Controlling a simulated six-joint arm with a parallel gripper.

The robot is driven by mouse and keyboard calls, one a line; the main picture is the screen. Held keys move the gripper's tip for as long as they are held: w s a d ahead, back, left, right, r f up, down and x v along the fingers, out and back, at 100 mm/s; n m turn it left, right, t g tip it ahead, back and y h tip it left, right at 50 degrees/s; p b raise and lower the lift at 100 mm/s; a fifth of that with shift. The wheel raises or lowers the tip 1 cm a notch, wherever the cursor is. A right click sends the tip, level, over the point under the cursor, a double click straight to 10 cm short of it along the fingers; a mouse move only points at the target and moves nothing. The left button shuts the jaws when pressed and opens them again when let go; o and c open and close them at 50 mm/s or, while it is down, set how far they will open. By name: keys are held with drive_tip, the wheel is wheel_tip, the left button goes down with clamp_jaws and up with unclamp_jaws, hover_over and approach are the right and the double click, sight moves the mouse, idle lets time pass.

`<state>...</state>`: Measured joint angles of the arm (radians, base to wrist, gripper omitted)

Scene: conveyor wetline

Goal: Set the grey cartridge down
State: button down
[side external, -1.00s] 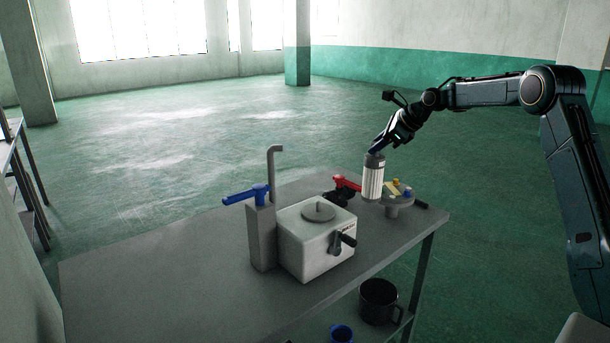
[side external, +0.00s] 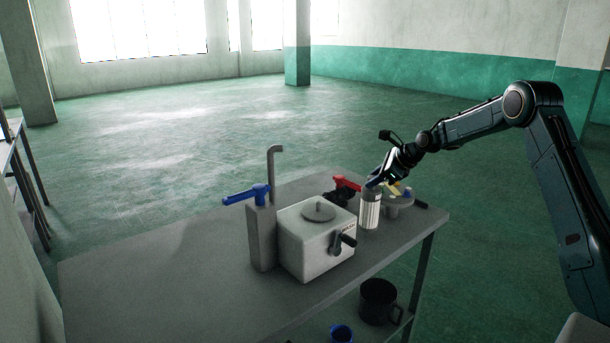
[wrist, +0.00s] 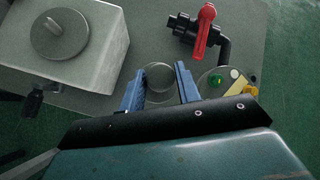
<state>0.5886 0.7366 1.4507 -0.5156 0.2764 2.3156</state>
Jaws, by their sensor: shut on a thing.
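The grey cartridge (side external: 369,211) is an upright cylinder with a pale striped label, near the right end of the table between the white box and the small round stand. My gripper (side external: 374,184) is shut on its top from above. In the wrist view the round top of the cartridge (wrist: 160,80) shows between the two blue fingers of my gripper (wrist: 160,86). The cartridge's base is at or very near the tabletop; I cannot tell whether it touches.
A white box (side external: 315,247) with a round lid and black tap stands left of the cartridge. A red-handled valve (side external: 346,184) lies behind, and a round stand (side external: 398,208) with coloured buttons is close at right. The table's (side external: 170,270) left part is clear.

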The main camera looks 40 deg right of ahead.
sight(374, 188)
drive_tip(key=shift+f, duration=1.65)
drive_tip(key=c, duration=1)
unclamp_jaws()
drive_tip(key=shift+f, duration=0.15)
drive_tip(key=shift+s+r, duration=0.25)
drive_tip(key=shift+r, duration=0.2)
drive_tip(key=v, duration=1.1)
drive_tip(key=shift+r, duration=0.1)
